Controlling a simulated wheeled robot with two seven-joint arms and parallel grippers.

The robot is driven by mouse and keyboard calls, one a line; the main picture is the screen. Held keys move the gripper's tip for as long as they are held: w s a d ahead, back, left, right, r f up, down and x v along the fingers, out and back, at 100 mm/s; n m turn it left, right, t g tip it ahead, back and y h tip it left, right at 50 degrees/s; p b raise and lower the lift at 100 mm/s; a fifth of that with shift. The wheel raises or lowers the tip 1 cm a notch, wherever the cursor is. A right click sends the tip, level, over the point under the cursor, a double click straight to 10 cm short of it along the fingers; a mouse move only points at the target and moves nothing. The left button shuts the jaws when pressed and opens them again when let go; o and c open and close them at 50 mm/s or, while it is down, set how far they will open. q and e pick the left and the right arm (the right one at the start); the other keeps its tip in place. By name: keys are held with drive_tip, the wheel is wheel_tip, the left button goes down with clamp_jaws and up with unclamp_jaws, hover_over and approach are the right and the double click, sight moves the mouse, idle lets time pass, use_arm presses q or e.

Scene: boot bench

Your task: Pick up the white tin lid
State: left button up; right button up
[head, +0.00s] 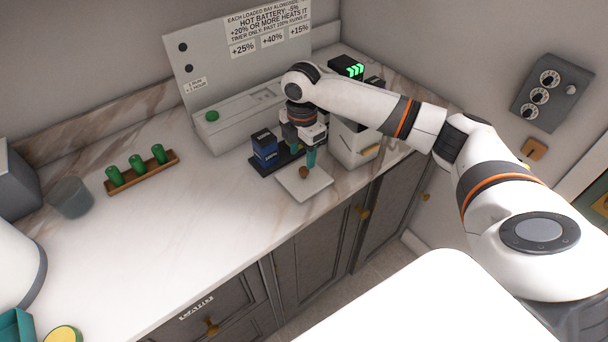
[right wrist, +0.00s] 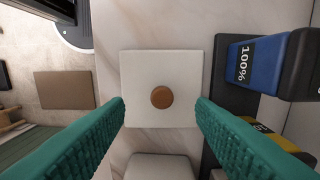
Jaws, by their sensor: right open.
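The white tin lid (head: 319,184) is a flat square with a round brown knob (head: 303,172), lying near the counter's front edge. In the right wrist view the lid (right wrist: 138,72) is centred, with its knob (right wrist: 161,97) in the middle. My right gripper (head: 311,158) is above the lid, pointing down. Its teal fingers are apart and empty in the right wrist view (right wrist: 160,108), one on each side of the knob's line. The head view does not show clearly how high the fingertips are. My left gripper cannot be made out.
A blue battery (head: 264,146) stands on a dark base beside the lid; it reads 100% in the wrist view (right wrist: 256,66). A white container (head: 350,148) stands to the right. A wooden rack (head: 143,176) holds green cylinders at left. The counter between is clear.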

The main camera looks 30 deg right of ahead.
sight(304, 169)
drive_tip(key=f+p, duration=0.1)
drive_tip(key=f, duration=0.1)
drive_tip(key=f+p, duration=0.1)
drive_tip(key=shift+w+d+f, duration=0.1)
drive_tip(key=shift+d+f, duration=0.25)
wheel_tip(304, 169, down, 2)
drive_tip(key=shift+w+f, duration=0.1)
drive_tip(key=shift+f, duration=0.1)
use_arm(q)
drive_tip(key=w+r, duration=0.2)
drive_tip(key=shift+w+r, duration=0.2)
drive_tip(key=shift+w, duration=0.15)
use_arm(e)
clamp_jaws()
use_arm(q)
drive_tip(key=shift+f, duration=0.1)
use_arm(e)
drive_tip(key=shift+r, duration=0.2)
